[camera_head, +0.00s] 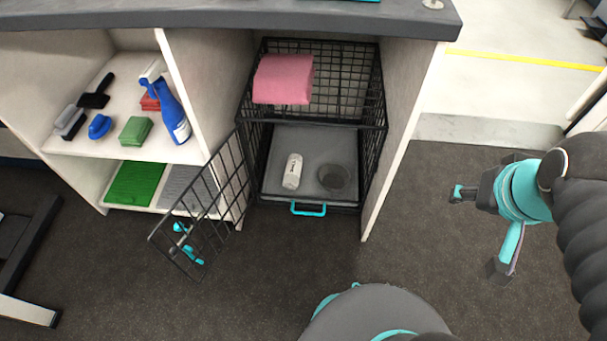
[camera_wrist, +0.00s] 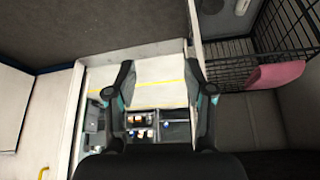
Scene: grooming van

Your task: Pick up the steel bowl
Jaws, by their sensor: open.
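A dark, round steel bowl (camera_head: 333,178) sits on the grey tray floor (camera_head: 318,145) of a black wire crate, under the counter. It lies right of a white bottle or can (camera_head: 292,171). My gripper (camera_head: 480,231) is open and empty, out over the dark floor to the right of the crate and well apart from the bowl. Its two spread fingers also show in the wrist view (camera_wrist: 160,58), with nothing between them. The bowl cannot be seen in the wrist view.
The crate's wire door (camera_head: 205,208) hangs open to the left. A pink folded towel (camera_head: 284,79) lies on top of the crate. Left shelves hold a blue spray bottle (camera_head: 172,113), brushes and sponges. A panel (camera_head: 398,140) bounds the crate's right side.

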